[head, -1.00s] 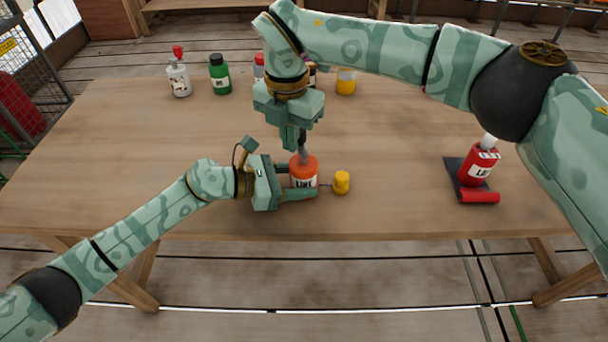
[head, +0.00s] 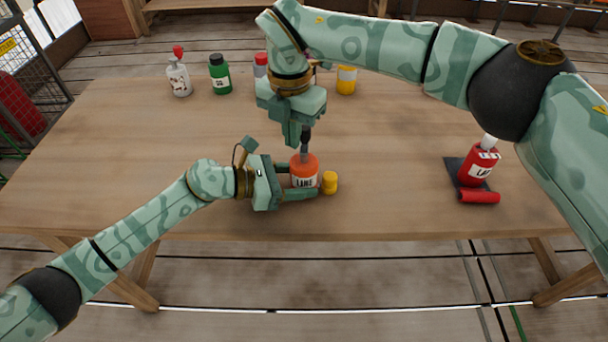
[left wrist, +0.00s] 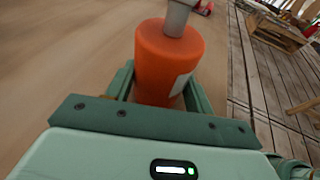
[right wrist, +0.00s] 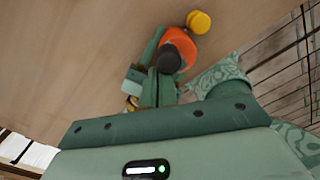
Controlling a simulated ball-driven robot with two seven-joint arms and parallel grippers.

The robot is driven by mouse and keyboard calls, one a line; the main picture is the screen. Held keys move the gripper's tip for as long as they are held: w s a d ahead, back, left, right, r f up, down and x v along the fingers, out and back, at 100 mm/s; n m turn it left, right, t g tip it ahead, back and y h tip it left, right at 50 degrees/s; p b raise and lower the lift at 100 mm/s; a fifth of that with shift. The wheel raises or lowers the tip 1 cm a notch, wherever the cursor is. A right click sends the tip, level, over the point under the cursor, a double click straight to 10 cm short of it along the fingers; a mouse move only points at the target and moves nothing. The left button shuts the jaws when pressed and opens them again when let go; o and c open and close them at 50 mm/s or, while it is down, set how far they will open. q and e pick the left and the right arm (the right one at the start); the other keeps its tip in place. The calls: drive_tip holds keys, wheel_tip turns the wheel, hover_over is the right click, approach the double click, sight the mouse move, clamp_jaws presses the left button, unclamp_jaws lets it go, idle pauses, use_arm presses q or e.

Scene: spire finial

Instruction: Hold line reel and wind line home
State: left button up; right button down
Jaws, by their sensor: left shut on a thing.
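The orange line reel (head: 304,168), labelled LINE, stands upright near the table's front middle. My left gripper (head: 302,182) is shut around it from the left; the reel also shows between its fingers in the left wrist view (left wrist: 168,62). A grey stem with a dark knob (head: 306,137) rises from the reel's top. My right gripper (head: 298,138) points down at the knob, its fingers close to it; whether they grip it is unclear. In the right wrist view the knob (right wrist: 168,59) sits at the fingertips. A yellow cylinder (head: 329,183) is right beside the reel.
A red bottle (head: 479,165) stands on a dark mat at right, with a red cylinder (head: 479,197) in front. A white bottle (head: 179,79), a green bottle (head: 219,75) and a yellow-banded container (head: 346,81) stand along the back. The wooden table's left part is clear.

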drive_tip(key=shift+s+a, duration=0.1)
drive_tip(key=shift+s+a, duration=0.15)
drive_tip(key=shift+a, duration=0.05)
wheel_tip(320, 180, up, 7)
idle(0.7)
idle(0.4)
use_arm(q)
drive_tip(key=o, duration=0.8)
drive_tip(key=shift+o, duration=0.2)
drive_tip(key=shift+a, duration=0.1)
